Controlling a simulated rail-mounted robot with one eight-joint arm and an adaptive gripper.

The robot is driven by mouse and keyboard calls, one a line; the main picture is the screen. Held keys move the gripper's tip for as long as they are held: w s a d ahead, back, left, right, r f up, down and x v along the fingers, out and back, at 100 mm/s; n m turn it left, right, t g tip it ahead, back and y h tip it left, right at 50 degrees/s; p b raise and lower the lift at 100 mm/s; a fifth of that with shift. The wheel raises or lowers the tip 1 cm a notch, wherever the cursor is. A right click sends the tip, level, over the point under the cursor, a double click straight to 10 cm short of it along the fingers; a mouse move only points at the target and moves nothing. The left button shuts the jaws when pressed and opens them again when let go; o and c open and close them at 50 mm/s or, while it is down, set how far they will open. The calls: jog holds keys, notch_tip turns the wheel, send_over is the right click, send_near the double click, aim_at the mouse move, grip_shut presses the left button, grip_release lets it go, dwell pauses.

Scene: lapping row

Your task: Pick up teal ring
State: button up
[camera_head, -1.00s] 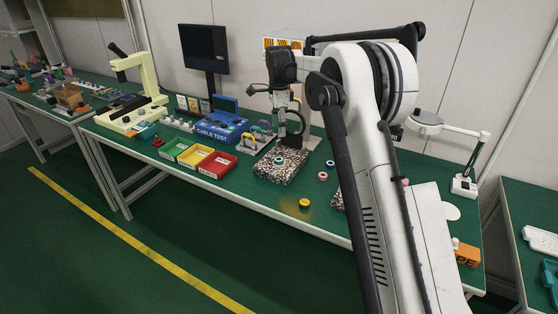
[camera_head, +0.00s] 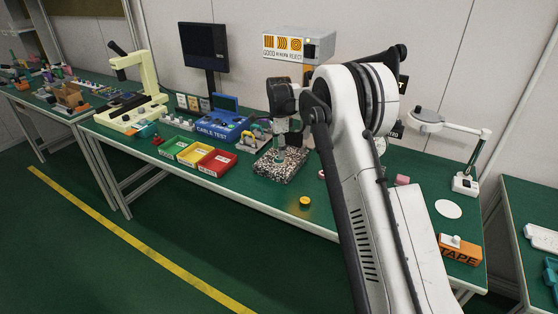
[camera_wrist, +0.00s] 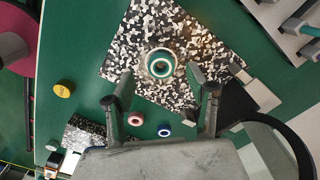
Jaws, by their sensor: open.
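The teal ring (camera_wrist: 161,65) lies on a black-and-white speckled block (camera_wrist: 130,48) in the wrist view, in front of my fingertips and roughly midway between them. A white ring-shaped edge shows around its dark centre. In the head view the speckled block (camera_head: 290,176) stands on the green bench, and the ring on it is mostly covered by my gripper. My gripper (camera_wrist: 164,88) is open and empty, its two fingers spread either side below the ring in the picture. In the head view my gripper (camera_head: 281,150) hangs over the block.
A pink ring (camera_wrist: 135,119) and a blue ring (camera_wrist: 164,130) lie nearby on the bench. A yellow disc (camera_head: 305,201) sits near the front edge. Green, yellow and red bins (camera_head: 217,163) stand left of the block. An orange tape box (camera_head: 461,251) lies at right.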

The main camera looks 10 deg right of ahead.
notch_tip(320, 180, down, 3)
jog(key=shift+w+f, duration=0.1)
jog(key=shift+f, duration=0.05)
jog(key=c, duration=1.1)
